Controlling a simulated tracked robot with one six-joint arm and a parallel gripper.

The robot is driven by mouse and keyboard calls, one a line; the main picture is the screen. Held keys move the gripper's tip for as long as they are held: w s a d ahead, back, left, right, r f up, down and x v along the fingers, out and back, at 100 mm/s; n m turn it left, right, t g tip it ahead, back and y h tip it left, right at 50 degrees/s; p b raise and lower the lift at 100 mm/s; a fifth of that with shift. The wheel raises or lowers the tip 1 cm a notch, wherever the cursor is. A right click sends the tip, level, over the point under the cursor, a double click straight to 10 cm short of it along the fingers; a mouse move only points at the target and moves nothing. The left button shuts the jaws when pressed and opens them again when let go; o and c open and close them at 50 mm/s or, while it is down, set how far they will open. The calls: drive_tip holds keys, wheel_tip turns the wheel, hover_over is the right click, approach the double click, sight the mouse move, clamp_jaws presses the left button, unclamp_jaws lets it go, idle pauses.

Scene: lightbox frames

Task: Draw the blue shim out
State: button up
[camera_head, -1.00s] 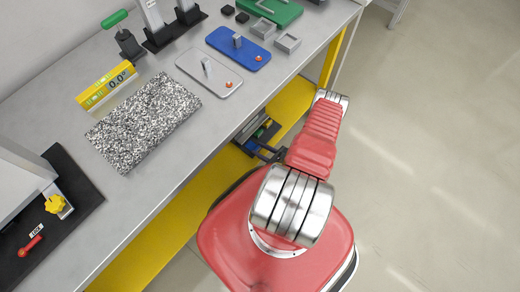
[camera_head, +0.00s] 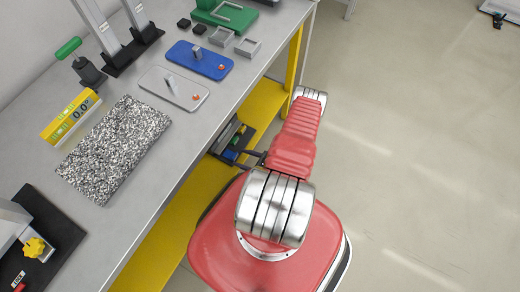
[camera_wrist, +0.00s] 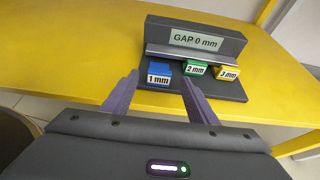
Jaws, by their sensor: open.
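The blue shim (camera_wrist: 160,69) has a "1 mm" label on its front and sits at the left of a dark stepped holder (camera_wrist: 240,95). Beside it are a green "2 mm" shim (camera_wrist: 195,68) and a yellow "3 mm" shim (camera_wrist: 226,72). The holder's plate reads "GAP 0 mm". My gripper (camera_wrist: 158,80) is open in the wrist view, with its fingertips in front of the blue shim, one to each side. Whether they touch it I cannot tell.
The holder stands on a yellow shelf (camera_head: 178,222) under the grey bench top (camera_head: 190,130). The bench carries a speckled slab (camera_head: 115,150), a blue plate (camera_head: 200,60), a grey plate (camera_head: 174,89) and a yellow level (camera_head: 70,117).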

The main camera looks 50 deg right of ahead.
drive_tip(key=v, duration=1.1)
drive_tip(key=shift+s, duration=0.15)
idle(0.7)
